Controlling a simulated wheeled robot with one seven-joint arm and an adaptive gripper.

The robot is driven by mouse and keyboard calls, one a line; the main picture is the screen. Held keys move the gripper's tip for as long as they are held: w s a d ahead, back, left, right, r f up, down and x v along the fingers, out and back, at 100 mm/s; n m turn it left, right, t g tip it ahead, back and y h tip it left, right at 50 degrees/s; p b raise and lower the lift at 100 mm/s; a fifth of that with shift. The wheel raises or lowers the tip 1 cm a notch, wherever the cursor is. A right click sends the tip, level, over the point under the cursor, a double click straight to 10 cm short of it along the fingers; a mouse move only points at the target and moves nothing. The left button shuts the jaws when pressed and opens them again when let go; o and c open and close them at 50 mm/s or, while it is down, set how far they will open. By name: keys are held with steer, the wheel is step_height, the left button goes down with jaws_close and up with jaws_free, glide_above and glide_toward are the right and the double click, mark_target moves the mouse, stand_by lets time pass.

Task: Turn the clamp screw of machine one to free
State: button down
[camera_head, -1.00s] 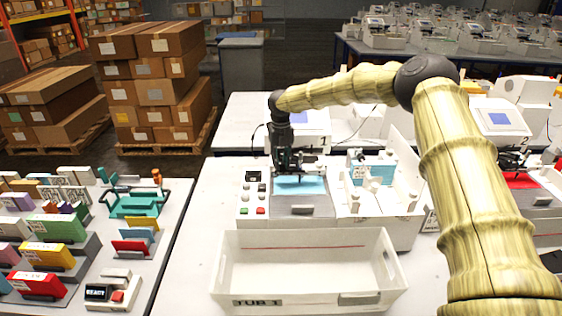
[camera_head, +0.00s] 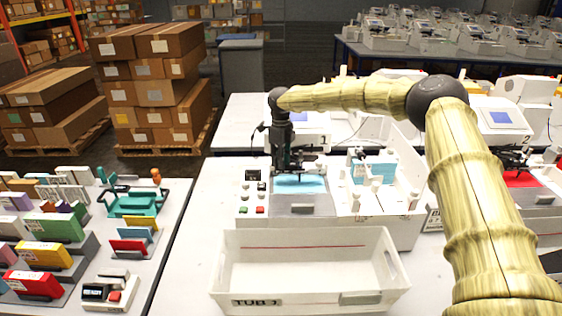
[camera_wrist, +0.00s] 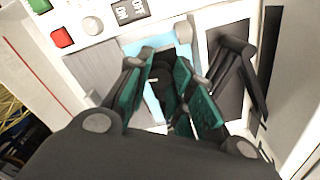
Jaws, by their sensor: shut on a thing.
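Machine one (camera_head: 303,209) is a white plotter with a blue sheet (camera_head: 313,187) on its bed; the sheet also shows in the wrist view (camera_wrist: 188,49). My gripper (camera_head: 286,172) is low over the back of the bed. In the wrist view my gripper (camera_wrist: 164,72) has its green-padded fingers closed on a dark part (camera_wrist: 161,75), seemingly the clamp screw at the carriage. The fingers hide much of this part, so its turn position cannot be read.
A red button (camera_head: 260,210) and knobs are left of the bed. A white open tub (camera_head: 302,298) stands in front. A white-walled tray (camera_head: 404,207) is close on the right. Machine two (camera_head: 500,117) stands farther right.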

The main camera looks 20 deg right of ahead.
steer(key=n, duration=0.6)
steer(key=shift+w+r, duration=0.1)
steer(key=shift+r, duration=0.15)
steer(key=n, duration=0.5)
steer(key=shift+n, duration=0.5)
steer(key=c, duration=1.3)
jaws_free()
steer(key=shift+o, duration=0.5)
steer(key=shift+f, duration=0.1)
step_height(320, 180, up, 12)
